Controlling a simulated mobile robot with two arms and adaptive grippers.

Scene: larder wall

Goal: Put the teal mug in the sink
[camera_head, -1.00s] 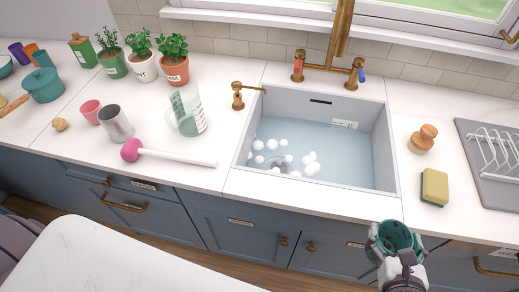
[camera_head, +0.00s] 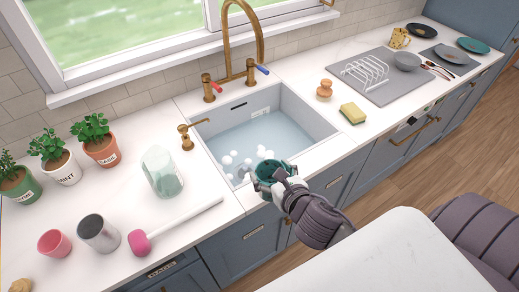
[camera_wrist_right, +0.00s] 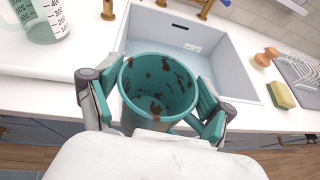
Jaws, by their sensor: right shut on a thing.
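The teal mug (camera_head: 270,170) has dark brown stains inside, which show in the right wrist view (camera_wrist_right: 158,85). My right gripper (camera_head: 276,180) is shut on it, with a finger on each side of the mug in the right wrist view (camera_wrist_right: 157,105). The mug is upright, mouth up, at the front edge of the sink (camera_head: 318,152) in the head view. The sink is a pale rectangular basin holding bluish water and white foam blobs. I cannot tell how high the mug is above the rim. My left gripper is not in view.
A brass tap (camera_head: 257,60) stands behind the sink. A sponge (camera_head: 352,113) and a wooden brush (camera_head: 324,90) lie to its right.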

